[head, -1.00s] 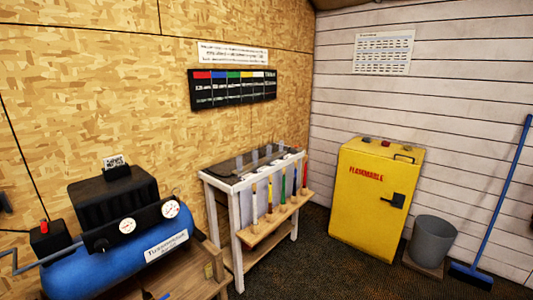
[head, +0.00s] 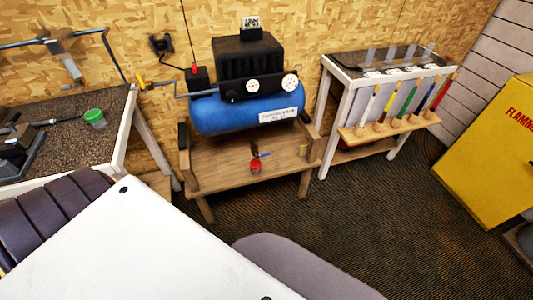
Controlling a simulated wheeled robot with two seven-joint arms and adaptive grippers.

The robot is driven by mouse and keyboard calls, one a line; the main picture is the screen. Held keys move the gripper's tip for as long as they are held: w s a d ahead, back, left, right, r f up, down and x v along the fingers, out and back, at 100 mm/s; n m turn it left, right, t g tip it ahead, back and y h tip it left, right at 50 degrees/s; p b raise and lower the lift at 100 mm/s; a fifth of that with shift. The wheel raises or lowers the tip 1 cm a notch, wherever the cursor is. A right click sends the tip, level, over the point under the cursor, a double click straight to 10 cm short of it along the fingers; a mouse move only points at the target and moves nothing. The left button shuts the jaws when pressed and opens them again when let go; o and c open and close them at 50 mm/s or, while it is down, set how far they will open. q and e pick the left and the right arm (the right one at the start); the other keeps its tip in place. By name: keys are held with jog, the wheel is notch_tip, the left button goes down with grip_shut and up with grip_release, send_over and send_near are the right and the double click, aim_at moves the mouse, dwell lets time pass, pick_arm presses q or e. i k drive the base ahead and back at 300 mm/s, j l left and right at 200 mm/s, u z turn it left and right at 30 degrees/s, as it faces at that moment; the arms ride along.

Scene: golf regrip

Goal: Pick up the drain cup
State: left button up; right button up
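A small red cup (head: 256,167) is on the wooden stand (head: 215,158) below the blue compressor tank (head: 215,115). It sits under a small blue-handled fitting (head: 263,155), and it looks like the drain cup. Whether it touches the fitting is too small to tell. A second cup, clear with a green top (head: 95,118), stands on the dark-topped bench at the left. Neither of my grippers is in view.
The left bench (head: 130,125) has white edges and holds dark tools. A white rack bench (head: 329,120) with colored clubs stands right of the compressor. A yellow cabinet (head: 490,150) is at far right. Dark carpet (head: 370,200) between them is clear.

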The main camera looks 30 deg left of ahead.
aim_at(255, 164)
jog(key=j+u, duration=0.15)
jog(key=u, duration=1)
jog(key=i+l, duration=0.05)
